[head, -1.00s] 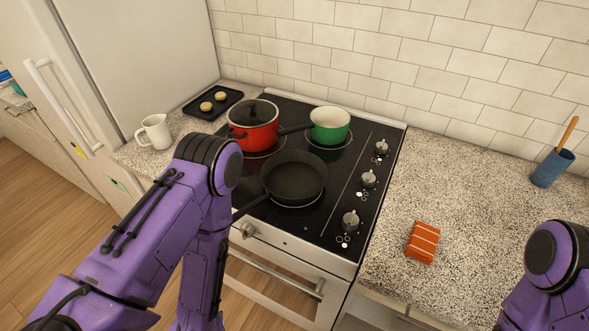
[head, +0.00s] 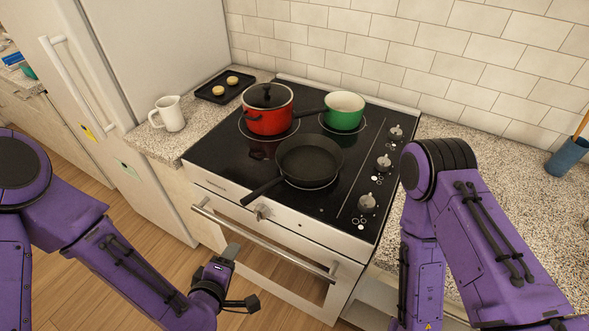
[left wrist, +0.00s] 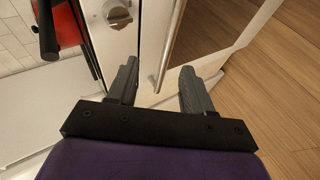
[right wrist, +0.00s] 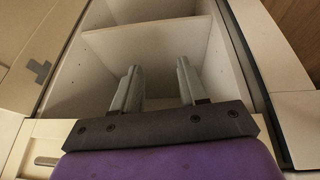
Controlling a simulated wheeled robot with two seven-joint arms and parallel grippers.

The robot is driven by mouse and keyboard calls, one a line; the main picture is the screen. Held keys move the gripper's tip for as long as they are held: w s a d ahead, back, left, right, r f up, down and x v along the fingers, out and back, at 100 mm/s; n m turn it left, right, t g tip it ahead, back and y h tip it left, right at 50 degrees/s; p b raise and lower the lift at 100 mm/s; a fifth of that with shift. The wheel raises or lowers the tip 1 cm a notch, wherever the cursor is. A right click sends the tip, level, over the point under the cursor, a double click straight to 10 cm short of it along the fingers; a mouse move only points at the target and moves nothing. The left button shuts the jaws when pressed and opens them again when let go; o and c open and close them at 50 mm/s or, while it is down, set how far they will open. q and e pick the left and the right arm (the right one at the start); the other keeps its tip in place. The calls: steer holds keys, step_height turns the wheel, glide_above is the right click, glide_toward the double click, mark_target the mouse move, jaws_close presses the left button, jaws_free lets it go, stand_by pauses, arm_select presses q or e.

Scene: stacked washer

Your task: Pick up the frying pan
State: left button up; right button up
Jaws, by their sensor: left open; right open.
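The black frying pan (head: 309,160) lies on the front burner of the cooktop. Its handle (head: 262,192) points toward the front left and overhangs the cooktop's front edge. A dark bar, probably this handle, shows at the upper left of the left wrist view (left wrist: 46,30). My left gripper (head: 240,278) is open and empty, in front of the oven door and below the handle, apart from it. Its fingers also show open in the left wrist view (left wrist: 158,68). My right gripper (right wrist: 158,70) is open and empty; it is hidden in the head view.
A red lidded pot (head: 267,114) and a green pot (head: 344,111) stand behind the pan. A white pitcher (head: 169,114) and black tray (head: 220,92) are at left. The oven handle (head: 262,243) juts out near my left gripper. An open-fronted cabinet (right wrist: 160,45) faces my right gripper.

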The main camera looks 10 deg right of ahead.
mark_target(265, 191)
arm_select(q)
steer(key=w+d+r+n+t+h, duration=0.1)
steer(key=w+d+r+t, duration=0.15)
steer(key=r, duration=0.35)
steer(key=w+d+r+n+t+h, duration=0.1)
steer(key=w+d+r+n+h, duration=0.1)
steer(key=d+r, duration=0.25)
steer(key=p+x, duration=0.1)
steer(key=x, duration=0.2)
steer(key=p+x, duration=0.1)
steer(key=x, duration=0.1)
steer(key=p+x, duration=0.2)
steer(key=x, duration=0.1)
steer(key=shift+w+a, duration=0.15)
steer(key=shift+w, duration=0.25)
steer(key=shift+w+f, duration=0.2)
steer(key=shift+w, duration=0.05)
steer(key=shift+r, duration=0.1)
jaws_close()
